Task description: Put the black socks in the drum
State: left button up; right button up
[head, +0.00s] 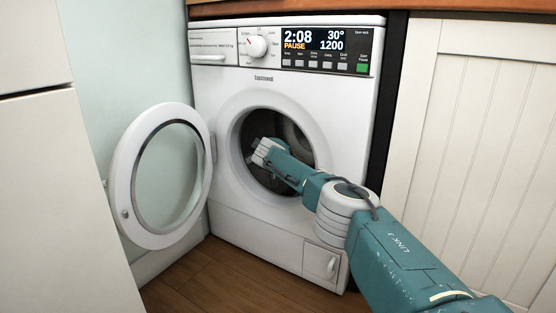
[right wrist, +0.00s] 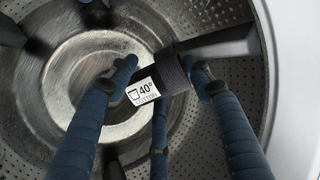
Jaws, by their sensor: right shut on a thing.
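The washing machine's drum (head: 292,140) is open at the front, and my right arm reaches in through its round opening. My right gripper (head: 256,158) is inside the opening in the head view, its fingers mostly hidden. My left gripper is not in view.
The round glass door (head: 119,190) is swung open to the left. The panel display (head: 312,39) reads 2:08, PAUSE, 30° and 1200. Cream cabinets (head: 468,130) stand at the right. Some wooden floor (head: 220,280) is clear in front of the machine.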

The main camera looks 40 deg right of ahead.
jog(key=shift+w+d, duration=0.1)
jog(key=o, duration=1.2)
jog(key=shift+r, duration=0.1)
jog(key=v, duration=1.2)
dwell(0.6)
